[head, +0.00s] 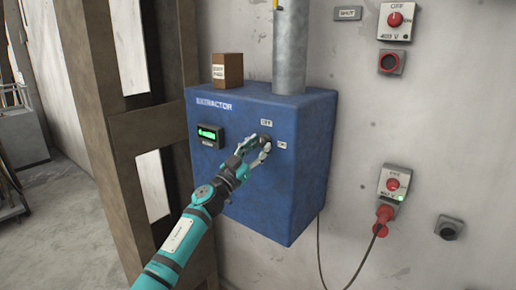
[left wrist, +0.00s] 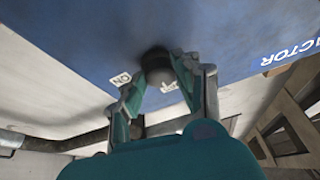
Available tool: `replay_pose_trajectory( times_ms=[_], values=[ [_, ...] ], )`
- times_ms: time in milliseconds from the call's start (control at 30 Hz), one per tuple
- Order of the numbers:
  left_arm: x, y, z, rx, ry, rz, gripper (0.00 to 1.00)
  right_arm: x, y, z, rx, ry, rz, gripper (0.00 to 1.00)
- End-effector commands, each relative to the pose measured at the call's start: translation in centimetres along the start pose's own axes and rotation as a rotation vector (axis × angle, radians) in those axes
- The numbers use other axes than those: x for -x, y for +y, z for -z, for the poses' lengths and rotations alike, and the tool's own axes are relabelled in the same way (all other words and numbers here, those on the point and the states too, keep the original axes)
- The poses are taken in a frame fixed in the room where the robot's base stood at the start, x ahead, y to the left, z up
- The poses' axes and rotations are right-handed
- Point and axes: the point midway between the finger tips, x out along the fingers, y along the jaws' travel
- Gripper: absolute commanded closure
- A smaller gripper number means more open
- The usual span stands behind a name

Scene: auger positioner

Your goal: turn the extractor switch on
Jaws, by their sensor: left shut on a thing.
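The blue extractor box (head: 265,205) hangs on the wall in the middle of the head view, with a green-lit display (head: 209,133) on its front. Its switch is a dark round knob (left wrist: 157,66), seen in the left wrist view between my fingers. An OFF label (head: 266,122) is above the knob and an ON label (head: 281,145) is to its right. My left gripper (head: 262,148) is at the box front, its fingers shut on the knob and hiding most of it in the head view. The knob's pointing direction cannot be told. My right gripper is out of view.
A brown box (head: 227,70) and a grey pipe (head: 290,45) are on top of the extractor. To the right are wall switches (head: 396,20) and a red plug (head: 383,216) with a hanging cable. A brown post (head: 100,120) stands at left.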

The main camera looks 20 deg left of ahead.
Motion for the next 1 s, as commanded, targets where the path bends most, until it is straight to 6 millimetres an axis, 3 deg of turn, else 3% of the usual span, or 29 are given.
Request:
replay_pose_trajectory(
  times_ms=[467, 1000],
  values=[
    [0.04, -0.2, -0.02, -0.106, 0.003, -0.042, 1.0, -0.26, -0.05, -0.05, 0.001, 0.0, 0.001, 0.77],
    [-0.05, -0.69, 0.17, -0.554, 0.019, -0.225, 1.0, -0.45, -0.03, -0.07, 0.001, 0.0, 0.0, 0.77]
  ],
)
